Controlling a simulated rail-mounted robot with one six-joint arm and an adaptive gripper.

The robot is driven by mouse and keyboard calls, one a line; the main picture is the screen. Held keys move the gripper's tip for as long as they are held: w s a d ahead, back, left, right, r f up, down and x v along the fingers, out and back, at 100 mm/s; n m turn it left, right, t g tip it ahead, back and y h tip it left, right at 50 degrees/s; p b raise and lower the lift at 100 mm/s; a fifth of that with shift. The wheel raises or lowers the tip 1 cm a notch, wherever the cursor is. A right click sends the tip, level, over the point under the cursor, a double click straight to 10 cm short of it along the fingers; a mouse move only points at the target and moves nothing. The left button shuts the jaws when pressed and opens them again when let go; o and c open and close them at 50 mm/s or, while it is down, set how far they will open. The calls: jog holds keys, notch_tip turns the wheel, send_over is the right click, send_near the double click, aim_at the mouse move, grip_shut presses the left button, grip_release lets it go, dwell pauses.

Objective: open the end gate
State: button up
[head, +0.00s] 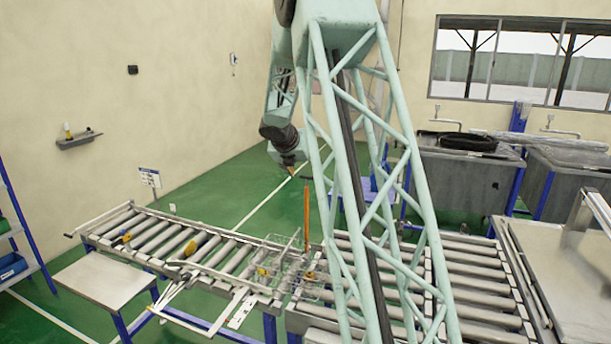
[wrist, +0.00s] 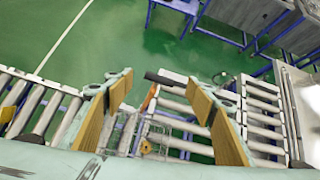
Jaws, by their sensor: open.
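An upright orange bar (head: 306,215) with a dark grip at its top stands by the gap between two roller conveyor sections. I cannot tell for sure whether it belongs to the end gate. In the wrist view the orange bar (wrist: 150,98) and its dark grip (wrist: 164,78) show between my fingertips, beyond them. My gripper (head: 290,170) is above and slightly left of the bar's top in the head view. In the wrist view my gripper (wrist: 160,80) is open, with its padded fingers wide apart and nothing held. My arm's lattice link hides part of the right conveyor.
A wire basket (head: 280,262) sits on the rollers at the foot of the bar. The left roller conveyor (head: 150,233) carries small yellow items. A side table (head: 105,282) stands in front. Grey tanks (head: 460,180) stand at the back right. Green floor behind the left conveyor is clear.

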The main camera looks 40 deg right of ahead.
jog(key=shift+v, duration=1.4)
jog(key=shift+c, duration=0.2)
